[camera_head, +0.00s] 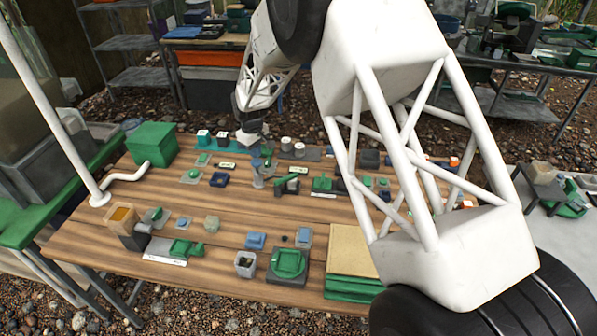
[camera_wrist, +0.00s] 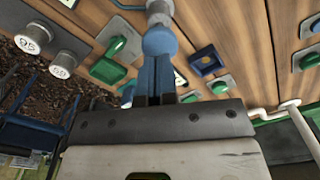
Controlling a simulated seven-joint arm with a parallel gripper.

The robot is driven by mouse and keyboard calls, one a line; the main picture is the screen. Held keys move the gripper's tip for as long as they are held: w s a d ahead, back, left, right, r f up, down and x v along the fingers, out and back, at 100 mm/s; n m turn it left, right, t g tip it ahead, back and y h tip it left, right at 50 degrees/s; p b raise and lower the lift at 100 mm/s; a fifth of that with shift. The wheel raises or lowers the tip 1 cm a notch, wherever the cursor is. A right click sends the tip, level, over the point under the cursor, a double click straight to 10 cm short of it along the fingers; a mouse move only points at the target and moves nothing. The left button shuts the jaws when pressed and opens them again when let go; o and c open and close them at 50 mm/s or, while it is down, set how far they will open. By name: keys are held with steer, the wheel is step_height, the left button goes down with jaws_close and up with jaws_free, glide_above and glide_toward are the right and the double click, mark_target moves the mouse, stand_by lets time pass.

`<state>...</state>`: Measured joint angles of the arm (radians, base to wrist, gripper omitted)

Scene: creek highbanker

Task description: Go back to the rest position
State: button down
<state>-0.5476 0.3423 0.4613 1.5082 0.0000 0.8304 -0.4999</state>
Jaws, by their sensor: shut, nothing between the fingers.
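My gripper (camera_wrist: 156,68) shows in the wrist view as two blue fingers pressed together, with nothing between them. Just beyond the fingertips is a blue-grey ball-topped post (camera_wrist: 159,40); I cannot tell whether they touch it. In the head view my arm reaches across the wooden table (camera_head: 215,225), and its gripper (camera_head: 267,157) points down over the middle of the far half, close to the small grey-blue post (camera_head: 258,181). My large white arm link hides the table's right part. No rest position is marked in either view.
Many small parts cover the table, among them a green box (camera_head: 152,144), a grey block with a green ring (camera_head: 288,263) and a stacked green block (camera_head: 350,262) at the front. Two white numbered cylinders show in the wrist view (camera_wrist: 48,50). A white pole (camera_head: 55,105) rises at left.

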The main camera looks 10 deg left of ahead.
steer(key=shift+r, duration=0.1)
stand_by(0.3)
steer(key=s+d+r+m, duration=0.2)
steer(key=s+d+r, duration=0.3)
steer(key=d+r, duration=0.35)
steer(key=s+d+r+m+t, duration=0.1)
steer(key=s+d+r+m, duration=0.1)
steer(key=s+d+r, duration=0.6)
steer(key=s+d+r+m, duration=0.1)
steer(key=d+r+m, duration=0.1)
steer(key=d+r, duration=0.65)
steer(key=s+d+r+m+t, duration=0.1)
steer(key=s+d+r+m, duration=0.15)
steer(key=s+d, duration=1.2)
steer(key=s+d+f+m, duration=0.1)
steer(key=s+d+m, duration=0.1)
steer(key=s, duration=0.6)
steer(key=s+d+m, duration=0.1)
steer(key=s+d, duration=0.4)
steer(key=s, duration=0.4)
steer(key=shift+s+f+m+t, duration=0.25)
steer(key=shift+f+m+t, duration=0.05)
steer(key=shift+f+m, duration=0.05)
stand_by(1.6)
